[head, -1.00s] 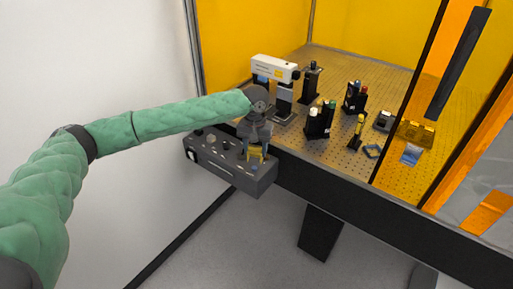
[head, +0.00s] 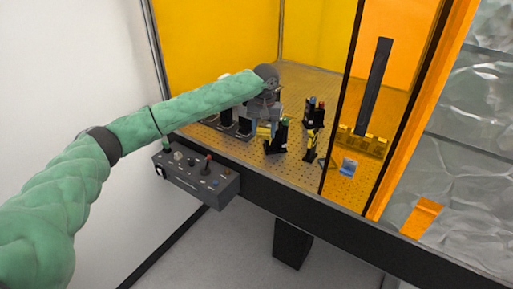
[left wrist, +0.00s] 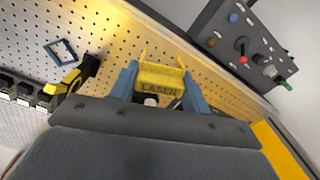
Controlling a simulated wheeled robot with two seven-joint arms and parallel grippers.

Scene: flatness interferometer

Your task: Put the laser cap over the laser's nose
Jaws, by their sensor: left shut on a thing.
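My left gripper (head: 269,121) is shut on the yellow laser cap (head: 263,131) and holds it above the breadboard, near the dark mounts. In the left wrist view the cap (left wrist: 161,79) sits between the two blue fingers, with the word LASER readable on it. The white laser (head: 224,77) is mostly hidden behind my left arm in the head view; only bits of its white body show, and its nose cannot be made out. My right gripper is not in view.
The perforated breadboard (head: 300,84) carries several dark optical mounts (head: 314,112) and a blue square frame (left wrist: 61,50). The control box (head: 195,177) with knobs stands at its front left edge. Orange panels (head: 210,40) enclose the back and right.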

